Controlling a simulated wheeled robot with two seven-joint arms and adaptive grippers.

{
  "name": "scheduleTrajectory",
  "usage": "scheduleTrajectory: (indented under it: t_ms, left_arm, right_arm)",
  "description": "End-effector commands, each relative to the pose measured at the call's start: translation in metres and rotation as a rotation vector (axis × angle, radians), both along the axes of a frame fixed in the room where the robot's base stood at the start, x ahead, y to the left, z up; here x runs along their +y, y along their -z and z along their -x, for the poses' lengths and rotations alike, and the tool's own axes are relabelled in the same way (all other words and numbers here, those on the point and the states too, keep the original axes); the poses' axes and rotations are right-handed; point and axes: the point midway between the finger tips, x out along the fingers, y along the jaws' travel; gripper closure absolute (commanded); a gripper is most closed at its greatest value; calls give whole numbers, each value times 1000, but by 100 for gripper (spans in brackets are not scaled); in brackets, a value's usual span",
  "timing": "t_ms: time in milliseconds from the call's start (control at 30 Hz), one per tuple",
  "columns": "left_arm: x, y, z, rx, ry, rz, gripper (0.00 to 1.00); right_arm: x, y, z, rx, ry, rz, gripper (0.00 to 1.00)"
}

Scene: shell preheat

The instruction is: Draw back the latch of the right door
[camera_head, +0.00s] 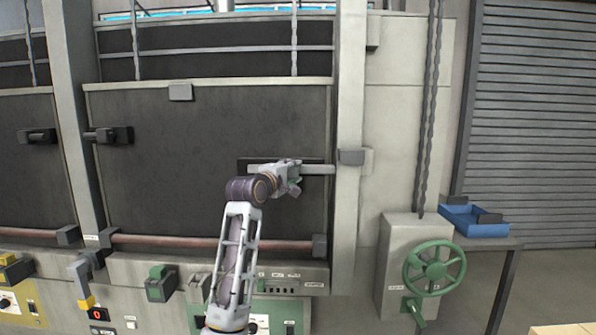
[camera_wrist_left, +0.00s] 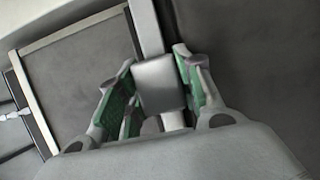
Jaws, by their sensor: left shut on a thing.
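The right door (camera_head: 200,190) is a large dark panel in a pale frame, and it stands closed. At its right side is the latch: a dark plate (camera_head: 246,164) and a pale bar (camera_head: 319,169) that runs right to the frame post. A grey block on the post (camera_head: 351,157) is level with it. My left gripper (camera_head: 292,184) is at the latch, hiding its middle. In the left wrist view, its green-padded fingers (camera_wrist_left: 155,75) are on either side of a grey latch block (camera_wrist_left: 160,84) on the bar (camera_wrist_left: 147,28), shut on it. My right gripper is out of view.
A second dark door (camera_head: 35,185) is at the left, with a dark fitting (camera_head: 37,136). A reddish rail (camera_head: 195,242) runs below the right door. A green handwheel (camera_head: 435,267) and a blue tray (camera_head: 474,221) are at the right. Chains hang above.

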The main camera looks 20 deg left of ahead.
Motion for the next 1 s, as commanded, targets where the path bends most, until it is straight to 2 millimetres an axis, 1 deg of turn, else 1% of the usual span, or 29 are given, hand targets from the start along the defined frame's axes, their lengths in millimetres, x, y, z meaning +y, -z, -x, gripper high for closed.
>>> scheduleTrajectory:
  t_ms: [100,367,400,567,800,1000]
  left_arm:
    - [7,-1,2,-1,-3,1,100]
    - [9,0,2,-1,-5,0,100]
    - [9,0,2,-1,-5,0,63]
    - [8,0,2,-1,-3,0,43]
    - [7,0,2,0,-1,0,43]
    - [6,0,4,0,0,0,43]
  right_arm:
    - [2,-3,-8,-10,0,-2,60]
    - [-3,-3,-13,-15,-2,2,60]
    - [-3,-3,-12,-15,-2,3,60]
    - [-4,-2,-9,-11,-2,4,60]
    - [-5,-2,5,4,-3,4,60]
    - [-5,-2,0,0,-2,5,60]
